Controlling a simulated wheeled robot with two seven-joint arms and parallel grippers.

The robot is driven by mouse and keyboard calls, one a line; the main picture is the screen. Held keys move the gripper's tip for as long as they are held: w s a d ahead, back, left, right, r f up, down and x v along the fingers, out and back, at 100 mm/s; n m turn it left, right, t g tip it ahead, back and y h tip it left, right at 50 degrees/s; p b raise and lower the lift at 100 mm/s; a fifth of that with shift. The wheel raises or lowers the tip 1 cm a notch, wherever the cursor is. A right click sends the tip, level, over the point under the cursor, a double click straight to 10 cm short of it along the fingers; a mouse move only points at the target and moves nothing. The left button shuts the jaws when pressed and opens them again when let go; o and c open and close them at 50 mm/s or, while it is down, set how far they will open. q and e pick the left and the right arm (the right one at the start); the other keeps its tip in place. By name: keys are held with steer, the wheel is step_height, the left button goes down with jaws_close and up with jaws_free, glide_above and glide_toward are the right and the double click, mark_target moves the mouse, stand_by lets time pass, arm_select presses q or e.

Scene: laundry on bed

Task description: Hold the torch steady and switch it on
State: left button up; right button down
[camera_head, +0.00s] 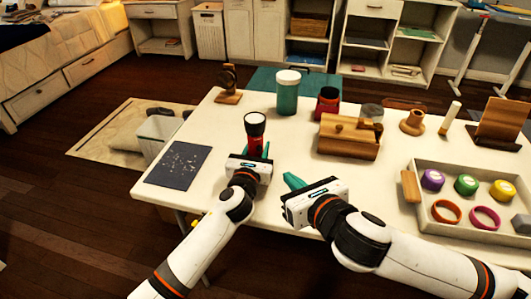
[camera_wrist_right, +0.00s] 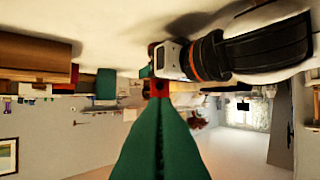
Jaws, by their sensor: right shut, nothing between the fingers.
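The torch (camera_head: 255,126) is upright, with a black head, a pale lens facing up and a red body. My left gripper (camera_head: 257,153) is around its red body, one green finger showing on the right side; its base is hidden. In the right wrist view, which looks upside down, a red part of the torch (camera_wrist_right: 158,84) with a small dark spot shows just beyond the fingertips. My right gripper (camera_head: 290,181) is shut and empty, to the right of the torch and apart from it in the head view. I cannot tell whether the torch is lit.
A dark speckled mat (camera_head: 174,166) lies left on the white table (camera_head: 220,124). A teal jar (camera_head: 288,94), a red jar (camera_head: 328,101) and a wooden box (camera_head: 350,138) stand behind. A tray (camera_head: 467,174) with coloured lids and rings lies right.

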glide_toward(260, 149)
steer(key=x, duration=0.5)
steer(key=shift+a+f, duration=0.1)
steer(key=shift+f, duration=0.1)
steer(key=shift+w+a, duration=0.3)
steer(key=shift+w, duration=0.4)
